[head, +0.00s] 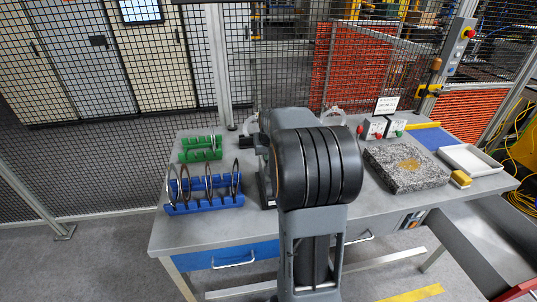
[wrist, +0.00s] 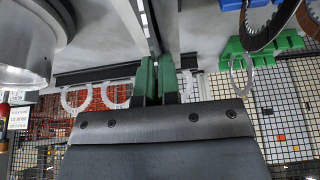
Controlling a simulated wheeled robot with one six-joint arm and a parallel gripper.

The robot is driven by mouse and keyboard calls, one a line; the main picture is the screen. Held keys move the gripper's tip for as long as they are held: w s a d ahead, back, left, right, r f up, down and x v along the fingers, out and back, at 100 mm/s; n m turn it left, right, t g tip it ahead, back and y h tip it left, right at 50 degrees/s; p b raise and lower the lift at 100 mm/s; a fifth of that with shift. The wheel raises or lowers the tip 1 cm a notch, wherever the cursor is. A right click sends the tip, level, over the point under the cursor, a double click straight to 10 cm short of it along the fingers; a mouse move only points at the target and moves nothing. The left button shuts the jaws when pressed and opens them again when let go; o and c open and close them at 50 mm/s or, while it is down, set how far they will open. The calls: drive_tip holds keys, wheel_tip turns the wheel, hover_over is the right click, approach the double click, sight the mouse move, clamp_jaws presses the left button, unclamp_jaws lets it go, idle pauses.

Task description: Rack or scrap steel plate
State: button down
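My gripper (wrist: 157,80) shows in the wrist view with its two green fingertips close together. A narrow strip runs above them; I cannot tell whether a thin plate is between them. Pale steel rings (wrist: 75,98) and (wrist: 116,96) hang along a dark bar (wrist: 98,73) beyond the fingers. Another ring (wrist: 240,76) is at the green rack (wrist: 285,41), which also stands at the back left of the table in the head view (head: 200,155). In the head view my arm hides my gripper. Pale rings show partly on both sides of it, one at its right (head: 333,116).
A blue rack (head: 204,205) with several dark rings stands at the table's front left. Mesh fencing stands behind the table.

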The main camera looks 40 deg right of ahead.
wheel_tip(320, 180, up, 12)
drive_tip(key=p, duration=0.8)
idle(0.7)
idle(1.5)
